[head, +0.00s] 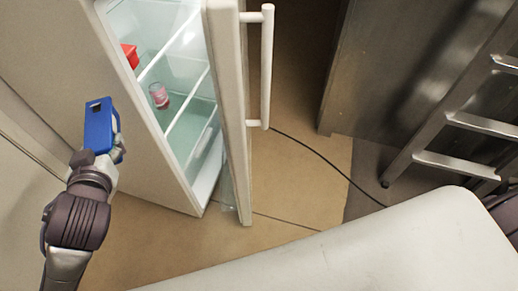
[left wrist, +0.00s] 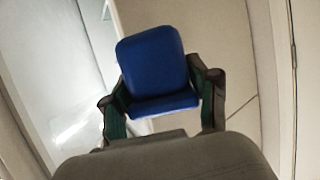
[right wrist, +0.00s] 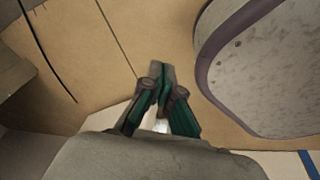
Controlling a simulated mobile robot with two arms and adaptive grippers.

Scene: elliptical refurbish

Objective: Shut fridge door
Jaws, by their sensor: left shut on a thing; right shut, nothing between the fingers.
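The fridge (head: 150,120) stands open in the head view, with shelves showing inside. Its door (head: 230,120) is swung out to the right and carries a long white vertical handle (head: 267,65). My left gripper (head: 117,140) is shut on a blue object (head: 99,127), left of the opening and in front of the fridge's outer side. In the left wrist view the blue object (left wrist: 153,70) sits between both fingers. My right gripper is not in the head view. In the right wrist view my right gripper (right wrist: 160,85) is shut and empty above the floor.
Inside the fridge are a red item (head: 130,56) and a small pink-labelled jar (head: 159,96). A metal ladder (head: 450,115) leans at the right near a grey metal cabinet (head: 390,70). A black cable (head: 325,165) lies on the tan floor.

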